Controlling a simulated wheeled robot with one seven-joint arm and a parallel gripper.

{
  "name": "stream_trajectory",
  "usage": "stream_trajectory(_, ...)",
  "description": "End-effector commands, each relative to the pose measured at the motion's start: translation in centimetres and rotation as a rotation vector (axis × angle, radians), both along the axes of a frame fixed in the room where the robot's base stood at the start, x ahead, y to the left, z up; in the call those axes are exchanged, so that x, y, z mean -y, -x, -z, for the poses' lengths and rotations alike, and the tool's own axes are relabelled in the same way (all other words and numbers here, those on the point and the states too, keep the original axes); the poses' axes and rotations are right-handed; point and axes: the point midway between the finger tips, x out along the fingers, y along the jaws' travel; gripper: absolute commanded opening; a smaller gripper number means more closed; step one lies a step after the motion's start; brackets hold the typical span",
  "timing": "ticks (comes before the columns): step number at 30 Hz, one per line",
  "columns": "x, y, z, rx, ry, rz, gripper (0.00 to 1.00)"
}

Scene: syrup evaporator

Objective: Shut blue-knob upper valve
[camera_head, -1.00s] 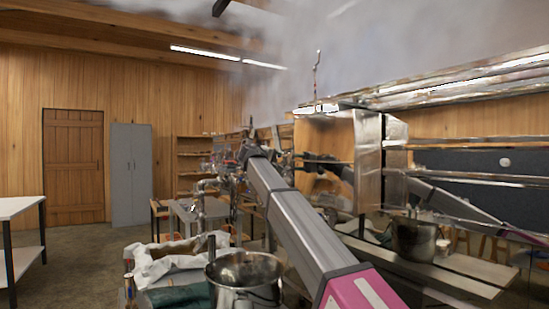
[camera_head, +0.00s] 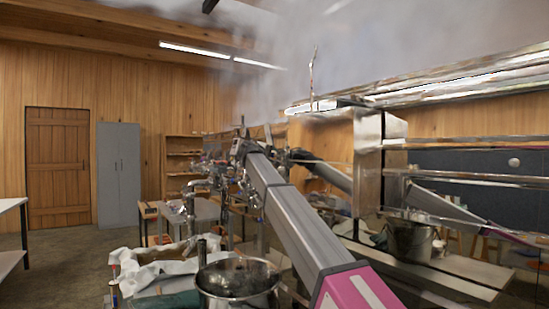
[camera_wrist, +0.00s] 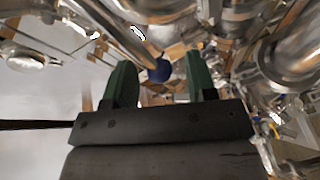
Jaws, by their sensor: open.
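In the wrist view my gripper (camera_wrist: 158,88) is open, with its two dark green fingers apart. A round blue knob (camera_wrist: 159,71) shows beyond the fingertips, between the two fingers in the picture and closer to the left one. I cannot tell how far ahead of the tips it is, and no contact shows. Shiny metal pipes (camera_wrist: 115,35) surround it. In the head view my grey arm reaches forward to the pipework (camera_head: 222,175), and the gripper and blue knob cannot be made out there.
Large metal fittings (camera_wrist: 300,50) crowd the right of the wrist view. In the head view a steel pot (camera_head: 238,280) stands below my arm, next to a white cloth (camera_head: 140,268). The shiny evaporator wall (camera_head: 368,165) stands to the right. Steam hangs above. Open floor lies at left.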

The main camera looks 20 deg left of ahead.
Motion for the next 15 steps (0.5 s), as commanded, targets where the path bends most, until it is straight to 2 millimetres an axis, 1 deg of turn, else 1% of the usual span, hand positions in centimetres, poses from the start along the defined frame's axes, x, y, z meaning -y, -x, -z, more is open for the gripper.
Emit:
stream_trajectory(1,0.3,-1.0,0.0,-0.001,0.0,0.002,0.52)
stream_trajectory(3,0.5,-1.8,0.1,-0.001,0.0,0.002,0.52)
stream_trajectory(6,0.7,-2.4,0.2,0.0,0.0,0.0,0.52)
stream_trajectory(14,0.9,-2.6,0.3,0.0,0.0,0.0,0.52)
stream_trajectory(15,0.9,-2.6,0.3,0.0,0.0,0.0,0.48)
